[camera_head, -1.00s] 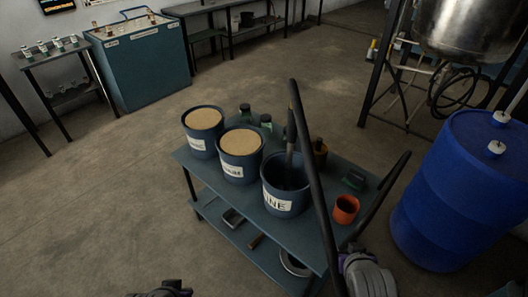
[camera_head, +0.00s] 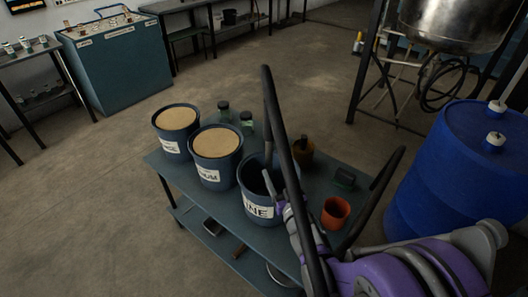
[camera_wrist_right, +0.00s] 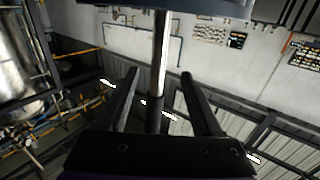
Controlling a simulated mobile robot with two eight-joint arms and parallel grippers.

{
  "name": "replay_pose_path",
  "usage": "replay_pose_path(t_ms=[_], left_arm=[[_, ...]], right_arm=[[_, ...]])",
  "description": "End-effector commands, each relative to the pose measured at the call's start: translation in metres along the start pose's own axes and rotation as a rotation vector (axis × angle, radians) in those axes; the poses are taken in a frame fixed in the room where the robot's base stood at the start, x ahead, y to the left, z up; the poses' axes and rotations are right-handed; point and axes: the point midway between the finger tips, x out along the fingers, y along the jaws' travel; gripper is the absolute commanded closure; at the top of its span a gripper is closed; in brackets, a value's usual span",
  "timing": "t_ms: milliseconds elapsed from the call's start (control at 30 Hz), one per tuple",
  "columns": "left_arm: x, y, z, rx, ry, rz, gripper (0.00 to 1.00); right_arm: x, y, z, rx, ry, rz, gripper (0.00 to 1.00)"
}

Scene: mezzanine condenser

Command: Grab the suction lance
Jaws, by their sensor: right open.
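The suction lance (camera_wrist_right: 160,60) is a shiny straight tube with a dark lower part in the right wrist view, which looks upside down. It stands between the two fingers of my right gripper (camera_wrist_right: 157,88); the fingers are open and apart from it on both sides. Whether it is fully inside the jaws, I cannot tell. My left gripper is out of view.
The bucket stands on a blue-grey cart (camera_head: 238,236) with two filled buckets, bottles and an orange cup (camera_head: 336,212). A black post (camera_head: 273,110) rises close to my right arm. A blue drum (camera_head: 450,170) stands at the right. The floor at left is clear.

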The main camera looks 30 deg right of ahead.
Motion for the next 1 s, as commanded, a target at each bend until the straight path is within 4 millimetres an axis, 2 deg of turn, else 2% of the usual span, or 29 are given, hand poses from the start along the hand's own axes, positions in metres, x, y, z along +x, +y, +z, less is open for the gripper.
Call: replay_pose_path(t_ms=[100,367,600,700,867,1000], left_arm=[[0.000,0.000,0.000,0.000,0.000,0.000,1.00],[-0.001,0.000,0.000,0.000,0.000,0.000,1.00],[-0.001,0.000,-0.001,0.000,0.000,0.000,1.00],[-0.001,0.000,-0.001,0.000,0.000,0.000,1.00],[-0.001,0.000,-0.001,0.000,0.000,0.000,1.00],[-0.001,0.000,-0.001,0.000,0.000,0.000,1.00]], right_arm=[[0.021,0.000,0.000,0.001,-0.001,0.000,0.33],[0.043,0.001,0.000,0.001,-0.002,0.000,0.33],[0.079,0.001,0.000,0.000,-0.002,0.000,0.33],[0.085,0.001,0.000,0.001,-0.002,0.000,0.33],[0.085,0.002,0.000,0.001,-0.002,0.000,0.33],[0.085,0.002,0.000,0.001,-0.002,0.000,0.56]])
